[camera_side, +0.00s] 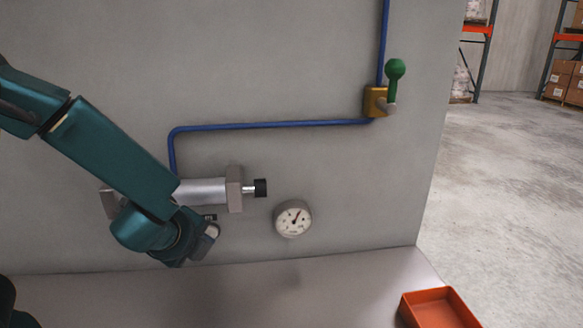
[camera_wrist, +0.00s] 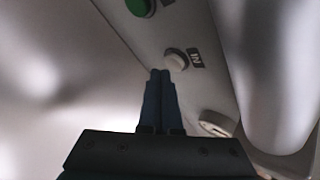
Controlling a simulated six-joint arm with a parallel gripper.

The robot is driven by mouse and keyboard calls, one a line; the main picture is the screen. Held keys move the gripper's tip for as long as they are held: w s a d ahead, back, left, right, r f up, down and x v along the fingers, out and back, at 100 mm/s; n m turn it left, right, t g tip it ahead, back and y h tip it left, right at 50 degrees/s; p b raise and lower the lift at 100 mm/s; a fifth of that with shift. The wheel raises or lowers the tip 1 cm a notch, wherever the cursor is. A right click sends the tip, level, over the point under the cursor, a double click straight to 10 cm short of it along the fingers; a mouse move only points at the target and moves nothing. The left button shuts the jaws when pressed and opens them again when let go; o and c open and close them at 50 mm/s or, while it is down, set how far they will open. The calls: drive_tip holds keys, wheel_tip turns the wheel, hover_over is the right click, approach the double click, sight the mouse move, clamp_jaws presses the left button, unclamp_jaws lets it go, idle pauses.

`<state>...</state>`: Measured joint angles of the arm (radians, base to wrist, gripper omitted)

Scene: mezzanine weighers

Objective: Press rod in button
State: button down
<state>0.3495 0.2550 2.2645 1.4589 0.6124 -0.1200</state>
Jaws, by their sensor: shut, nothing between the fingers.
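In the wrist view a round white button (camera_wrist: 175,61) is on the grey wall, with a dark label reading "IN" (camera_wrist: 195,57) beside it. My gripper (camera_wrist: 160,74) is shut and empty. Its fingertips appear just below and left of the white button, overlapping its edge in the picture; I cannot tell whether they touch. In the side view my wrist hides the buttons and the fingers. A silver cylinder (camera_side: 203,191) is mounted on the wall there, its short rod (camera_side: 248,189) sticking out to the right with a black tip (camera_side: 260,188).
A green button (camera_wrist: 139,5) is at the top of the wrist view. A gauge (camera_side: 293,218) is right of and below the cylinder. A green-handled valve (camera_side: 394,78) sits on the blue pipe (camera_side: 270,125). An orange tray (camera_side: 438,309) lies on the bench at front right.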

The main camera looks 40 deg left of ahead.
drive_tip(key=shift+s+d, duration=0.15)
drive_tip(key=shift+s, duration=0.05)
drive_tip(key=s+d, duration=0.3)
drive_tip(key=shift+s+d, duration=0.25)
idle(0.4)
idle(0.5)
